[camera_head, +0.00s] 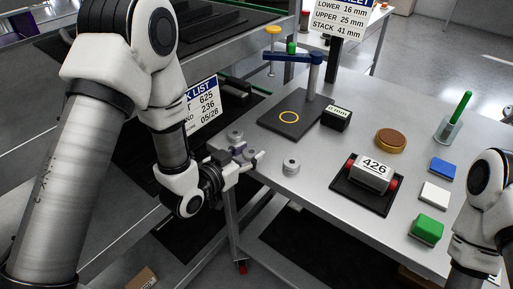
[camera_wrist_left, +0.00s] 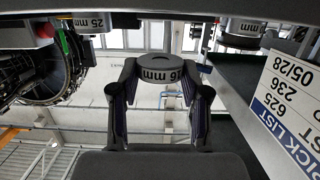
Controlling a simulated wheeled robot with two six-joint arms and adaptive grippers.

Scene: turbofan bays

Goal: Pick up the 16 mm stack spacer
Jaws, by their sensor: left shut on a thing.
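My left gripper (camera_head: 250,157) is beside the left edge of the grey table. It is shut on a grey round spacer (camera_wrist_left: 162,68), seen between its fingertips in the left wrist view; its label is upside down, ends in "6 mm", and its first digit is hard to read. In the head view the fingers partly hide it. Another grey spacer (camera_head: 291,165) stands on the table right of the gripper. A third grey round piece (camera_head: 235,135) is just behind the gripper. A spacer marked 25 mm (camera_wrist_left: 88,23) shows in the wrist view. My right gripper is out of view.
A blue-armed stand (camera_head: 310,80) rises from a dark plate with a yellow ring. A black labelled block (camera_head: 336,118), a 426 part (camera_head: 372,172) on a dark tray, a brown disc (camera_head: 390,140) and coloured blocks (camera_head: 427,229) occupy the table. A pick list sign (camera_head: 203,108) stands behind my left arm.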

